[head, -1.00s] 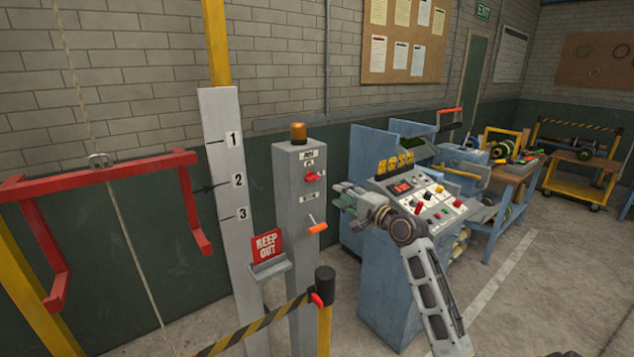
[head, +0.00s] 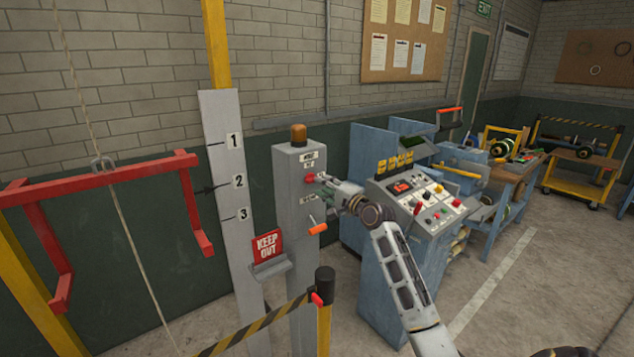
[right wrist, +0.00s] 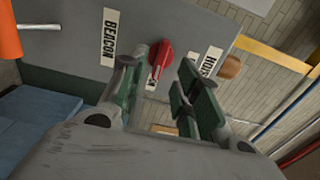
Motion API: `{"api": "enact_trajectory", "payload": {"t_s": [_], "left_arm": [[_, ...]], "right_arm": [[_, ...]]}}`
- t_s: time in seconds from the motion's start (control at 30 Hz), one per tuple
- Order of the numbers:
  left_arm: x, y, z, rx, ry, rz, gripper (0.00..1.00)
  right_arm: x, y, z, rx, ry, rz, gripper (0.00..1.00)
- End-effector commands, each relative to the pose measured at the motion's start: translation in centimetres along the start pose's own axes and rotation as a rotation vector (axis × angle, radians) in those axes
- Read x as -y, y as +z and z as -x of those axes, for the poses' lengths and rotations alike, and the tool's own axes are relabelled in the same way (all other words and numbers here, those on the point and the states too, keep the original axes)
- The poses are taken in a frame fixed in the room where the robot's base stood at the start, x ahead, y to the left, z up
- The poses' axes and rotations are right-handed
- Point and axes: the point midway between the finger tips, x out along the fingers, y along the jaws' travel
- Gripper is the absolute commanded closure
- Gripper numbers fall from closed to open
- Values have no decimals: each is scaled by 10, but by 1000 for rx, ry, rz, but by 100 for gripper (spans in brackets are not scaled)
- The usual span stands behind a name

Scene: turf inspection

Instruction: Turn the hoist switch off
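The hoist switch is a red knob (head: 310,179) on the upper front of a grey control post (head: 298,230). In the right wrist view the red knob (right wrist: 160,53) sits between the HOIST label (right wrist: 211,62) and the BEACON label (right wrist: 110,37). A small white mark shows beside it. My right gripper (head: 322,180) is at the post, level with the knob. In the right wrist view its fingers (right wrist: 158,76) are apart, one on each side of the knob, with no clear contact visible. My left gripper is not in view.
An orange-handled lever (head: 317,229) is below the knob. An amber lamp (head: 298,133) tops the post. A blue console (head: 390,270) stands right.

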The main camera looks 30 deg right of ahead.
Motion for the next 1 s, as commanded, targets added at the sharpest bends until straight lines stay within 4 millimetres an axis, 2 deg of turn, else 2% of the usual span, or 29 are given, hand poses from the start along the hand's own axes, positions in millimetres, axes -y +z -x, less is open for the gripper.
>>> {"api": "enact_trajectory", "payload": {"t_s": [0.43, 0.93, 1.0], "left_arm": [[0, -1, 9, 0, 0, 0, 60], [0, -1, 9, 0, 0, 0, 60], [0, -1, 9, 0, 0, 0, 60]], "right_arm": [[1, 0, -38, 0, 0, 0, 68], [0, 0, -44, 0, 0, 0, 68], [0, 0, -44, 0, 0, 0, 77]]}}
